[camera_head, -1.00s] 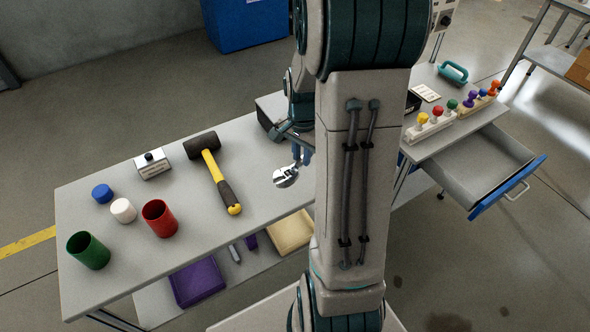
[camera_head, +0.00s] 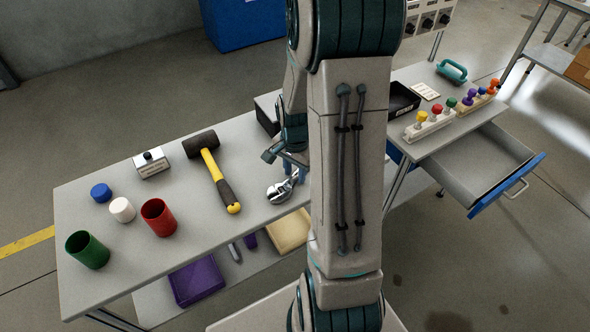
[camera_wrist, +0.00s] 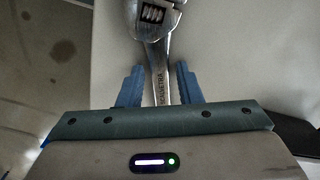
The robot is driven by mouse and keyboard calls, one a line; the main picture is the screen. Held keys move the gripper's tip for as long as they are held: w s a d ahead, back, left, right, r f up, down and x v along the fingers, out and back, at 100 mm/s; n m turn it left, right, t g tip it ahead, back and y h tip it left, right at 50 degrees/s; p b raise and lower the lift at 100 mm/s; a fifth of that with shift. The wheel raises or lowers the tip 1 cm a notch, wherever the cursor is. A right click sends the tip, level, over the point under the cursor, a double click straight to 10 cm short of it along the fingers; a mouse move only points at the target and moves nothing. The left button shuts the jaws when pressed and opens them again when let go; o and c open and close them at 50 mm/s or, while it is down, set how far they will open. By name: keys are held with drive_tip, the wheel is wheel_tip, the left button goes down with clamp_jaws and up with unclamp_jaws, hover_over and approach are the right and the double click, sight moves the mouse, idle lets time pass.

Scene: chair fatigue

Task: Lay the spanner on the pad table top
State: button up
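The silver adjustable spanner (camera_head: 281,190) lies at the front edge of the long grey table top (camera_head: 130,255), right of the hammer. Its jaw end points left and toward the front, and its handle runs under my gripper. In the wrist view the spanner (camera_wrist: 157,50) has its jaw at the top and its handle between the two blue fingers. My gripper (camera_wrist: 160,85) is open, with a gap on each side of the handle. In the head view my arm hides much of my gripper and the handle's end.
A black tray (camera_head: 402,99) and an open drawer (camera_head: 480,165) are right. Bare table surrounds the hammer.

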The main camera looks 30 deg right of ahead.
sight(295, 175)
drive_tip(key=shift+o, duration=0.2)
drive_tip(key=shift+r, duration=0.1)
wheel_tip(295, 175, up, 11)
drive_tip(key=s+a+r+n+t, duration=0.2)
drive_tip(key=s+a+r+n, duration=0.5)
drive_tip(key=s+a+n, duration=0.5)
drive_tip(key=shift+r+n+t+p, duration=0.3)
drive_tip(key=shift+n+t+p, duration=0.1)
drive_tip(key=shift+n, duration=0.1)
idle(0.7)
